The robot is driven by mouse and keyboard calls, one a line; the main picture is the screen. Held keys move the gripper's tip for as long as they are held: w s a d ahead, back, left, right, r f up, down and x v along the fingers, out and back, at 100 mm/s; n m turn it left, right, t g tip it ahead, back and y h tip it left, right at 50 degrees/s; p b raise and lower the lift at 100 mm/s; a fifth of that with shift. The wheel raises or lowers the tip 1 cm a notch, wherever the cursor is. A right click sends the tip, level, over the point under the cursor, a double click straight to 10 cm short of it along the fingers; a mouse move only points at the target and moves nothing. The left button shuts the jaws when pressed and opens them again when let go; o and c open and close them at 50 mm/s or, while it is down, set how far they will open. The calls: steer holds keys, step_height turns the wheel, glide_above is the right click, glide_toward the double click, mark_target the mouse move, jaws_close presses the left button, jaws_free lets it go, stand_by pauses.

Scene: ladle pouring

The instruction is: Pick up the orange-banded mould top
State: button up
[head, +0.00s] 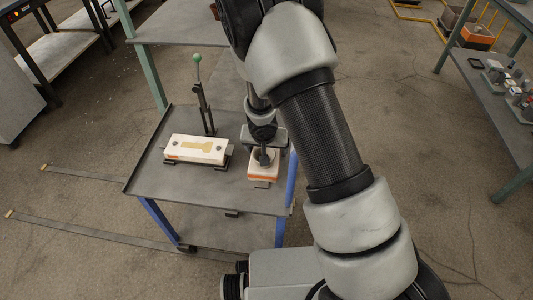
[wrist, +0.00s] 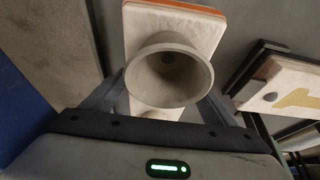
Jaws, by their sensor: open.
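The orange-banded mould top (head: 263,172) is a pale block with an orange stripe, on the right part of the cart top. In the wrist view the mould top (wrist: 190,22) shows its pale face, its orange edge and a grey round cup standing up from it. My gripper (head: 263,155) is over the mould top, pointing down. In the wrist view my gripper (wrist: 163,100) is open, with one finger on each side of the cup. Whether the fingers touch the cup cannot be told. The arm hides part of the block in the head view.
The other mould half (head: 196,150), pale with a yellow shaped hollow, lies left on the cart top (head: 165,195). A lever with a green knob (head: 197,58) stands behind it. A bench (head: 500,95) with small items is at the far right.

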steer(key=c, duration=1.6)
steer(key=shift+w+r, duration=0.1)
steer(key=shift+r, duration=0.05)
steer(key=shift+c, duration=0.4)
steer(key=shift+r, duration=0.1)
step_height(320, 180, up, 18)
steer(key=p, duration=0.9)
